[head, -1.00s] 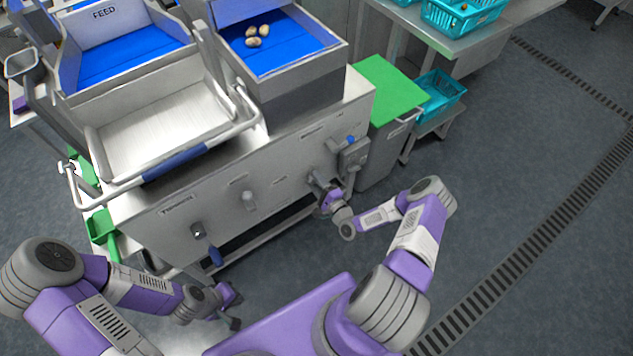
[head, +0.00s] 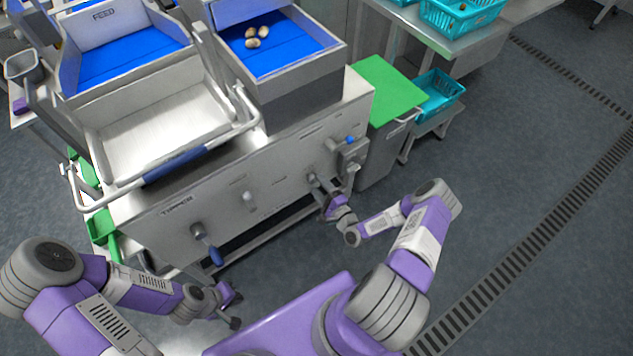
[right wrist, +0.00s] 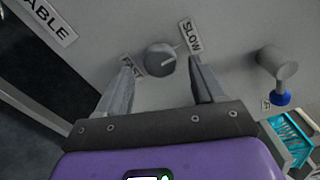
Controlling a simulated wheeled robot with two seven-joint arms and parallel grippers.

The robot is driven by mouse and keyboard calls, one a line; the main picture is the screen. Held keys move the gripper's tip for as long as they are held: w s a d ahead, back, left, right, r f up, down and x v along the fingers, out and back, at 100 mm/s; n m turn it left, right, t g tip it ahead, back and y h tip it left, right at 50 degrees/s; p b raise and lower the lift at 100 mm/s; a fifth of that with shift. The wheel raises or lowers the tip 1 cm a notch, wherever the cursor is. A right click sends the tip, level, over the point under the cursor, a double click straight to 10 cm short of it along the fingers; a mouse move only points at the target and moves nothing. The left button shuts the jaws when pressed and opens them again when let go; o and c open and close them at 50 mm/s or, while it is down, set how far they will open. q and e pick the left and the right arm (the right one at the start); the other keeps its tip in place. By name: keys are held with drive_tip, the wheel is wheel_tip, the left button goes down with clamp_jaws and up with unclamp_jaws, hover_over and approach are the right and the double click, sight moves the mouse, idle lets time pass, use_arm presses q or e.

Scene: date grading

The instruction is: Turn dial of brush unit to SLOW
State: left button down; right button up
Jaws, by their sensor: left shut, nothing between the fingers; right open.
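The grey round dial (right wrist: 160,58) is on the front panel of the brush unit (head: 270,185). Its pale pointer line points up and right, towards the SLOW label (right wrist: 191,38). A second label (right wrist: 132,66), partly hidden by a finger, sits at the dial's left. My right gripper (right wrist: 160,66) is open, with its fingers apart on either side of the dial; I see no finger touching it. My left gripper (head: 236,308) is shut and empty, low in front of the machine.
A blue-tipped lever (head: 207,244) and a pale knob (head: 249,199) stick out of the panel to the left. A blue-ended knob (right wrist: 280,80) is right of the dial. A green-lidded bin (head: 387,88) stands beside the machine. The floor at the right is clear.

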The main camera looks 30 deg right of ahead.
drive_tip(key=s, duration=0.5)
drive_tip(key=shift+d+p, duration=0.15)
drive_tip(key=shift+p, duration=0.25)
drive_tip(key=shift+w, duration=0.1)
